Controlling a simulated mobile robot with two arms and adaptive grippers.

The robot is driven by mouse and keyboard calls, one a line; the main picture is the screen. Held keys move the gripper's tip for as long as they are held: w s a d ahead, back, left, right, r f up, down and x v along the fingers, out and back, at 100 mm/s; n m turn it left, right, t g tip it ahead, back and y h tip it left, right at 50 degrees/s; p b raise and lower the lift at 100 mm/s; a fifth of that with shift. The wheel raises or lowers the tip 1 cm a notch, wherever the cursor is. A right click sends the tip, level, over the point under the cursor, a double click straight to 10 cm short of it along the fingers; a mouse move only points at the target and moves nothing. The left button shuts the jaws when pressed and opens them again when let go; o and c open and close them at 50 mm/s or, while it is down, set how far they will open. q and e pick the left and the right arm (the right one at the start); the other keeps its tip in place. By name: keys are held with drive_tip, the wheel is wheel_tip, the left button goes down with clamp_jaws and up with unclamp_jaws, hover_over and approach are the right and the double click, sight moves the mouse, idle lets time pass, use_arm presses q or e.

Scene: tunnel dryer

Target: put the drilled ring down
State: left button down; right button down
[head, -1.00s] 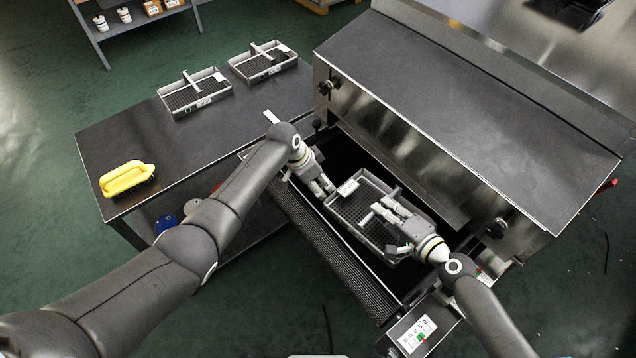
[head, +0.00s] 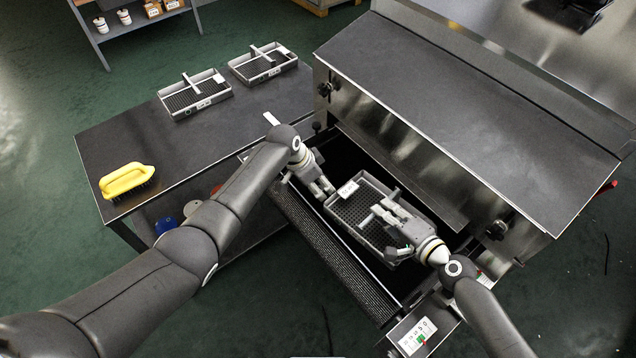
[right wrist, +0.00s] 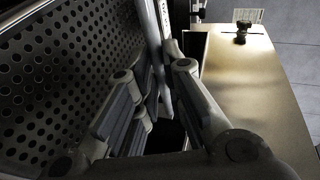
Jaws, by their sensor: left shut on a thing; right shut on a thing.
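I cannot make out a drilled ring in either view. A grey tray (head: 353,210) with a perforated floor, a crossbar and a white label sits over the dark opening of the dryer. My left gripper (head: 326,189) is shut on the tray's rim at its left end. My right gripper (head: 388,222) reaches over the tray's right part and is shut. In the right wrist view its fingers (right wrist: 155,105) stand either side of a thin upright wall beside the perforated floor (right wrist: 60,75). The fingers hide part of the tray's inside.
The steel dryer hood (head: 465,135) rises close behind the tray. A dark mesh belt (head: 310,240) runs in front. On the side table (head: 215,135) are two similar trays (head: 194,95) (head: 263,63) and a yellow brush (head: 126,180). The table's middle is clear.

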use_arm(q)
wheel_tip(320, 180, up, 10)
drive_tip(key=shift+r, duration=0.15)
idle(0.4)
idle(0.7)
drive_tip(key=shift+d+n, duration=0.1)
drive_tip(key=shift+n, duration=0.6)
drive_tip(key=shift+f+n+t+y, duration=0.3)
drive_tip(key=shift+f+n, duration=0.45)
drive_tip(key=shift+f, duration=1.7)
drive_tip(key=shift+f+n+t+y, duration=0.2)
drive_tip(key=shift+f+n+t, duration=0.4)
drive_tip(key=shift+f, duration=1.85)
drive_tip(key=c, duration=0.8)
unclamp_jaws()
drive_tip(key=shift+f+n, duration=0.25)
